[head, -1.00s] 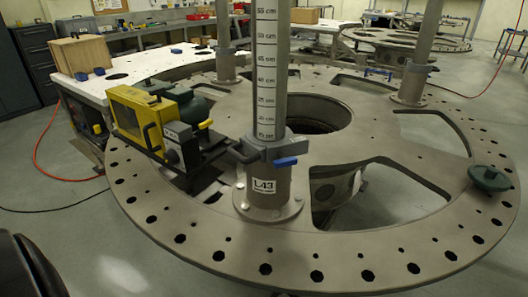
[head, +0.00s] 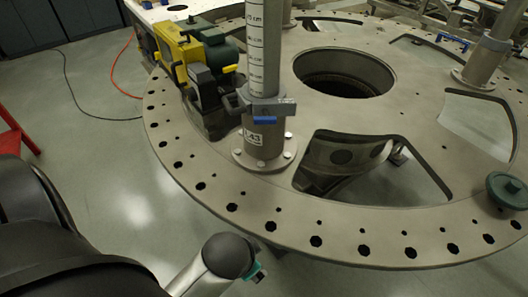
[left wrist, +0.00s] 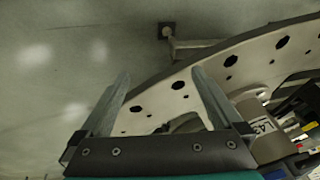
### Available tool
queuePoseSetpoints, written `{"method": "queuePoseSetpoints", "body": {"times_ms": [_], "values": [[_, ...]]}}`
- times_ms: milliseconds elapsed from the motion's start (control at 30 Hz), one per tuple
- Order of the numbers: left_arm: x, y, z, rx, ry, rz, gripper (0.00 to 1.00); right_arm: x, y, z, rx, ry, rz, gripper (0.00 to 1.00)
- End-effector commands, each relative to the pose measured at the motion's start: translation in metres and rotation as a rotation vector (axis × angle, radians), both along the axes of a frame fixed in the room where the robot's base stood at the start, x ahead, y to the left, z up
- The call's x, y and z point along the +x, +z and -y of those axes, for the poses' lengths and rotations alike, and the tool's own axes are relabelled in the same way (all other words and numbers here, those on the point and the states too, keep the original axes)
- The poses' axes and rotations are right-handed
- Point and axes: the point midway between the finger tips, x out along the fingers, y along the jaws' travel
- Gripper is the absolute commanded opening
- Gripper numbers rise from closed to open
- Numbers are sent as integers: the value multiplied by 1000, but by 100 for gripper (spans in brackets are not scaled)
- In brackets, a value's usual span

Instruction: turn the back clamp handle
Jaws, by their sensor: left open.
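In the head view, a grey clamp (head: 262,106) grips the upright post (head: 264,60) with the ruler scale. Its blue handle (head: 265,120) faces me. Another blue-handled piece (head: 453,43) sits farther back, by an opening in the plate. I cannot tell which handle the task calls the back one. My left gripper (left wrist: 160,72) is open and empty in the left wrist view, with the plate's rim behind its fingers. It is apart from both handles. In the head view my left wrist is low, outside the plate's near edge; the fingers do not show clearly. My right gripper is out of view.
The large round turret plate (head: 210,195) has several holes along its rim and wide openings. A yellow and green machine (head: 200,55) stands left of the post. A green knob (head: 507,190) sits at the right rim.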

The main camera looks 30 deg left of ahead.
Motion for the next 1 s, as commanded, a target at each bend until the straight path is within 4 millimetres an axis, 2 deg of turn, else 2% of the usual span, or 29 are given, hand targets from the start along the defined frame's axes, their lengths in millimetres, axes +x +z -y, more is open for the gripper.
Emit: {"method": "queuePoseSetpoints", "body": {"times_ms": [33, 267, 400, 500, 667, 800, 1000], "values": [[8, 19, -11, 75, -40, 30, 100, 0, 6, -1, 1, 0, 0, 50], [42, 48, -59, 483, -269, 83, 100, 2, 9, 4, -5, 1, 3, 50], [68, 66, -85, 812, -467, 57, 100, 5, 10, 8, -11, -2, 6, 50], [90, 82, -96, 1082, -644, 0, 100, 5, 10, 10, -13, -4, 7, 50], [124, 107, -95, 1507, -940, -152, 100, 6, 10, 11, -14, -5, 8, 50], [148, 122, -80, 1801, -1153, -306, 100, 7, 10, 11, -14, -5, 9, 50], [165, 131, -62, 2030, -1316, -453, 100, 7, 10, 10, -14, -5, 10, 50]]}}
